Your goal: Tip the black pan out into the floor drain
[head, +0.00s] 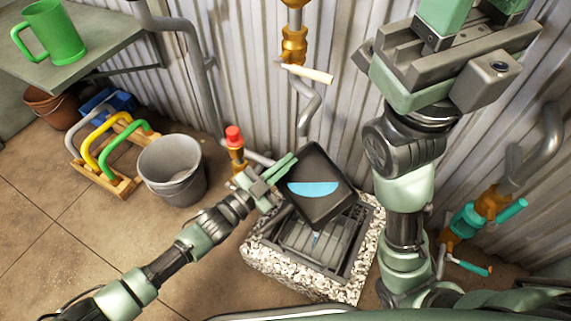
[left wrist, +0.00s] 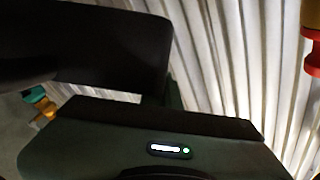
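The black pan (head: 318,158) is tilted steeply above the floor drain, with light blue liquid (head: 312,188) pooled toward its lower side. My left gripper (head: 281,172) is shut on the pan's left edge. A small bluish streak (head: 315,240) shows below the pan, over the drain grate (head: 300,240), which sits in a speckled stone surround (head: 262,257). In the left wrist view the dark pan (left wrist: 95,45) fills the upper left; the grip itself is hidden. My right gripper (head: 445,70) is raised at the upper right, its fingertips cut off by the frame.
A corrugated wall (head: 245,80) with pipes stands behind the drain. A red-capped brass fitting (head: 235,148) is close to my left gripper. A grey bucket (head: 172,170) and a wooden rack (head: 115,160) stand left. A green mug (head: 52,35) is on a shelf (head: 85,65).

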